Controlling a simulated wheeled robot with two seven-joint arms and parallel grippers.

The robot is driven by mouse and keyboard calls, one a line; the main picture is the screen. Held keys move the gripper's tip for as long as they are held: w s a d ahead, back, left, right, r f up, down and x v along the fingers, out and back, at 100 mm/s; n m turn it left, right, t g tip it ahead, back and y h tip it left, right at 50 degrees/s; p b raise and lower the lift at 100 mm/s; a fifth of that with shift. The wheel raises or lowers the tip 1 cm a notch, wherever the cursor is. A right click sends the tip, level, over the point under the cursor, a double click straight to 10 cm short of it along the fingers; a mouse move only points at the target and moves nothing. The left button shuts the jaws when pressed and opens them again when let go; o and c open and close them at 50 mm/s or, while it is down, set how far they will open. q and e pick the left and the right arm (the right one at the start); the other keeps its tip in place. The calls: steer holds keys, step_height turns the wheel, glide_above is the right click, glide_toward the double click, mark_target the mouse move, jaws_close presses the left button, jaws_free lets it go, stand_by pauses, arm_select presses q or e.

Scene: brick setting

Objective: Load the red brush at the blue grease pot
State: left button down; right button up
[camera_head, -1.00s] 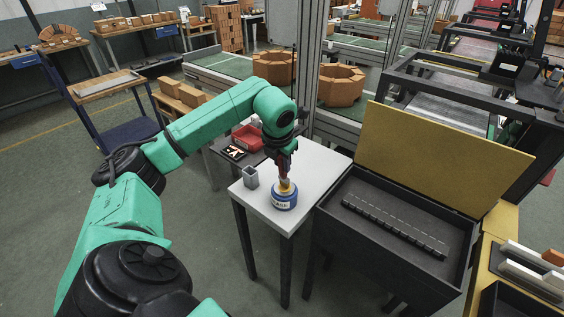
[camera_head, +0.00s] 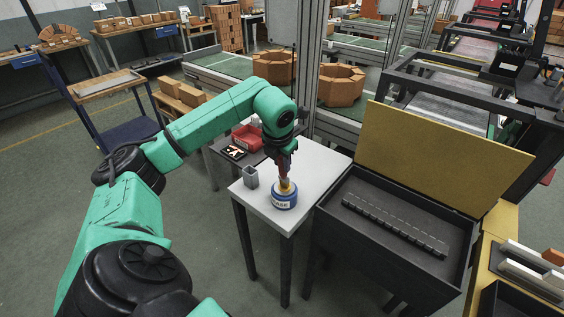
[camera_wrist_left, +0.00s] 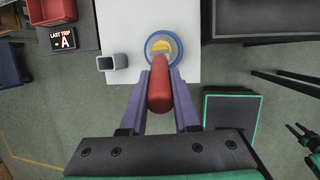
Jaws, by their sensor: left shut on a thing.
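The blue grease pot (camera_head: 284,198) stands on the small white table (camera_head: 307,160) in the head view. It also shows in the left wrist view (camera_wrist_left: 150,44), with yellow inside its rim. My left gripper (camera_head: 286,172) is directly above the pot, pointing down. It is shut on the red brush (camera_wrist_left: 158,92), whose red handle lies between the two fingers in the left wrist view. The brush's lower end is at the pot's mouth; how deep it reaches is hidden.
A grey square holder (camera_head: 250,177) stands on the table left of the pot. A dark open case (camera_head: 335,192) with a raised yellow lid (camera_head: 440,160) is to the right. A red bin (camera_head: 246,137) and a small black sign (camera_head: 233,153) sit behind at left.

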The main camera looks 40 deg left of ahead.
arm_select(q)
steer(key=shift+r+p, duration=2.85)
steer(key=shift+r, duration=0.7)
steer(key=shift+f, duration=0.1)
